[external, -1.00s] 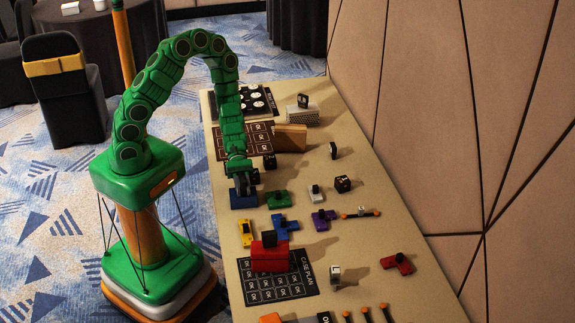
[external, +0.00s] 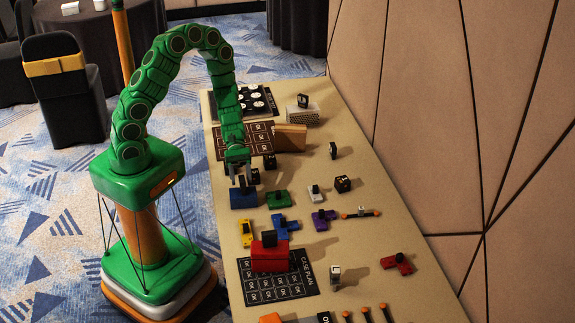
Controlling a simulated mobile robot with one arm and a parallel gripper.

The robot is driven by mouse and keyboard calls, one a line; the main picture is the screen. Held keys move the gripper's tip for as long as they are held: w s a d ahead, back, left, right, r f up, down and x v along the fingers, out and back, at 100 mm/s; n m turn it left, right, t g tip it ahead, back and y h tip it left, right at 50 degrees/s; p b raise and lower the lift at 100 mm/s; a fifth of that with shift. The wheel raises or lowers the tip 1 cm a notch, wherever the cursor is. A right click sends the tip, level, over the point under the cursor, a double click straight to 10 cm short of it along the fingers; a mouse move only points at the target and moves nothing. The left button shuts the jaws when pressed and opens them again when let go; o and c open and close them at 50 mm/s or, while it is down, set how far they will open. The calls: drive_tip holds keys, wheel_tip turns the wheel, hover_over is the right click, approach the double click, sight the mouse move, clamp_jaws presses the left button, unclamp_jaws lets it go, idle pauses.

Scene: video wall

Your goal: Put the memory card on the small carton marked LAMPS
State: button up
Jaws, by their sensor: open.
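My gripper (external: 241,182) is open just above a blue block (external: 243,200) near the table's left edge. I cannot tell whether its fingertips touch the block, and I see nothing held between them. No label reading LAMPS is legible. A small brown carton (external: 291,138) stands farther back on the table, its marking not readable. I cannot pick out the memory card for certain. Small dark upright pieces stand at the table's right side (external: 333,150) and on a grey perforated box (external: 302,101).
Green (external: 278,199), white, purple (external: 323,220), yellow (external: 246,234) and red pieces (external: 397,263) lie around the table's middle. A red block (external: 269,259) sits on the CASE PLAN mat (external: 297,283). A dark cube (external: 342,184) stands to the right. The panelled wall (external: 450,120) borders the table's right side.

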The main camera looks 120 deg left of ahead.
drive_tip(key=v, duration=0.7)
drive_tip(key=shift+s, duration=0.25)
